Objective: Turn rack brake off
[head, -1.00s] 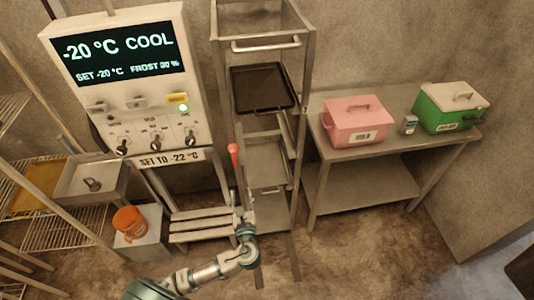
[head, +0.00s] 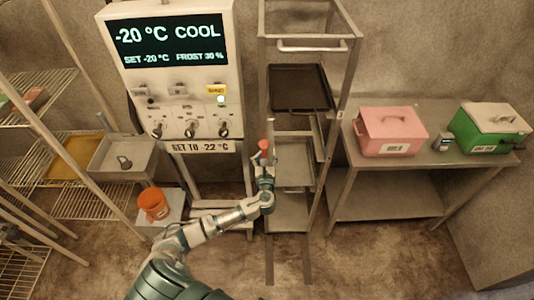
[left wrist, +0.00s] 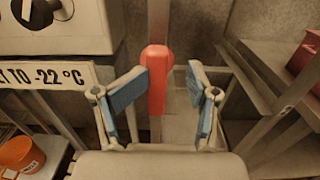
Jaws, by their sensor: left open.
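The tall metal rack (head: 326,85) stands in the middle of the head view, with a dark tray (head: 301,88) on an upper level. Its red brake handle (head: 264,144) is at the rack's left front post. It shows larger as a red upright piece (left wrist: 157,78) in the left wrist view. My left gripper (head: 265,168) is just below and in front of the handle. Its two blue-padded fingers (left wrist: 168,88) are open, with the red handle between them in the picture, nearer the left finger. I cannot tell whether they touch. My right gripper is not in view.
A control panel (head: 178,92) reading -20 °C COOL stands left of the rack. An orange container (head: 154,204) sits on a low box. A table (head: 385,180) at the right holds a pink box (head: 390,133) and a green box (head: 490,128). Floor tracks lie below the rack.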

